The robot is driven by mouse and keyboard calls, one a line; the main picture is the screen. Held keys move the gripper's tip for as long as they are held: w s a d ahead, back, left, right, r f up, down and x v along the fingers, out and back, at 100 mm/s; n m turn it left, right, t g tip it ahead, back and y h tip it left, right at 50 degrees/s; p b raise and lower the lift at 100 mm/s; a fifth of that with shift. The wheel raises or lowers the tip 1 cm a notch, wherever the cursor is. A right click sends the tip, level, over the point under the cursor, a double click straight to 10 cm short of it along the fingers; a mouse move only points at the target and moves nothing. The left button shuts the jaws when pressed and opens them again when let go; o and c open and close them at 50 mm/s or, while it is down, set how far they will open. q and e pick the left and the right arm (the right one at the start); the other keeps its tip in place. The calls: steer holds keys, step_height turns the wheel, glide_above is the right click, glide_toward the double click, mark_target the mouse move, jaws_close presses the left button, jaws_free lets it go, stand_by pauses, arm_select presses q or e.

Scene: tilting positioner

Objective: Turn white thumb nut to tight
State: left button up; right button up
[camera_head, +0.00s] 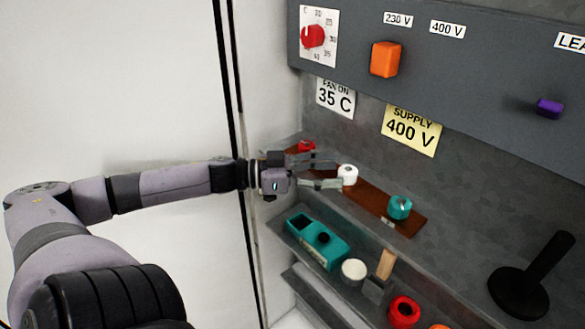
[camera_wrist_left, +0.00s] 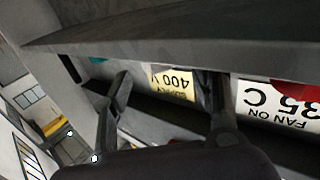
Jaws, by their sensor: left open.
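The white thumb nut (camera_head: 348,174) sits on a brown strip (camera_head: 368,200) on the upper shelf in the head view. My left gripper (camera_head: 332,174) reaches in from the left and is open, its fingertips at the near left side of the white nut. I cannot tell whether the fingers touch it. In the left wrist view my two fingers (camera_wrist_left: 168,108) are spread apart, and I cannot make out the white nut there. A red nut (camera_head: 306,146) and a teal nut (camera_head: 400,207) sit on the same strip, on either side. My right gripper is not in view.
A lower shelf holds a teal box (camera_head: 318,243), a white ring (camera_head: 354,269), and a red ring (camera_head: 404,311). A black lever (camera_head: 540,265) stands at the right. Above are a red dial (camera_head: 313,36), an orange knob (camera_head: 385,59) and a yellow supply sign (camera_head: 411,130).

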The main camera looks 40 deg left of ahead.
arm_select(q)
steer(key=v, duration=0.7)
steer(key=shift+s+a, duration=0.2)
